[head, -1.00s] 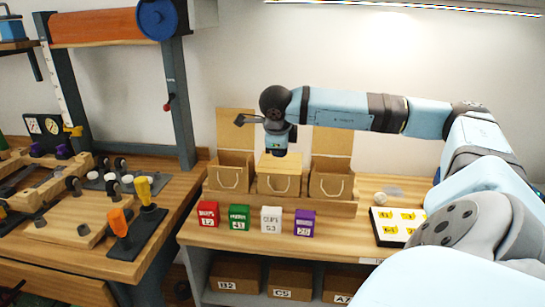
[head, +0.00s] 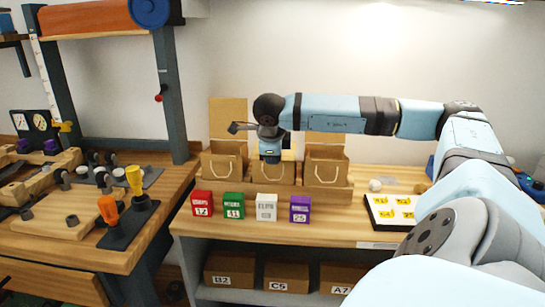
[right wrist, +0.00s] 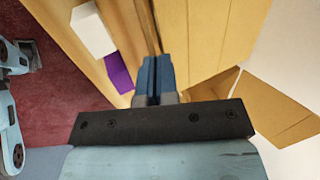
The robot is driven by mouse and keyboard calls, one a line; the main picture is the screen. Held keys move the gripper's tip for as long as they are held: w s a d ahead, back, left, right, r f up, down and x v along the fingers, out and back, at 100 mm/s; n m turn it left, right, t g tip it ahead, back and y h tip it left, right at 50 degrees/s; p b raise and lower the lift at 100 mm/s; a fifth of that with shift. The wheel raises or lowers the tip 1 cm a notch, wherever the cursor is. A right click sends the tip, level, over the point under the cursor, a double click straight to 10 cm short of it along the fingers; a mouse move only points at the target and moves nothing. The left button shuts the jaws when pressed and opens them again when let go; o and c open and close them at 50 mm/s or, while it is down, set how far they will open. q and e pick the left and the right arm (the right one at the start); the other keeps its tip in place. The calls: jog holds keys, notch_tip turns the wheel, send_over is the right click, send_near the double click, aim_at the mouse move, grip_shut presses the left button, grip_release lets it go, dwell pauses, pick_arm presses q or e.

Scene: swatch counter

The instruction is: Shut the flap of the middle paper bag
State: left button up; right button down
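The middle paper bag (head: 272,178) stands in the row of three, its front and string handle showing. Its tan flap (head: 288,155) shows only in part beside my right gripper. It looks folded down over the mouth, but I cannot tell whether it lies fully flat. My right gripper (head: 270,158) points down at the top of this bag, in front of the flap. In the right wrist view its fingers (right wrist: 154,76) are together with nothing visible between them, close to tan paper surfaces. I cannot tell whether they touch the flap. My left gripper does not show clearly in either view.
The left bag (head: 222,168) has its flap (head: 228,120) upright; the right bag (head: 325,170) stands close on the other side. Red (head: 202,204), green (head: 234,206), white (head: 266,207) and purple (head: 300,209) boxes stand in front. A tray of yellow cards (head: 394,213) lies right.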

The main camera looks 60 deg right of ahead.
jog(key=shift+w+d+f, duration=0.1)
jog(key=shift+d, duration=0.05)
dwell(0.4)
jog(key=shift+w+d, duration=0.15)
jog(key=shift+d, duration=0.2)
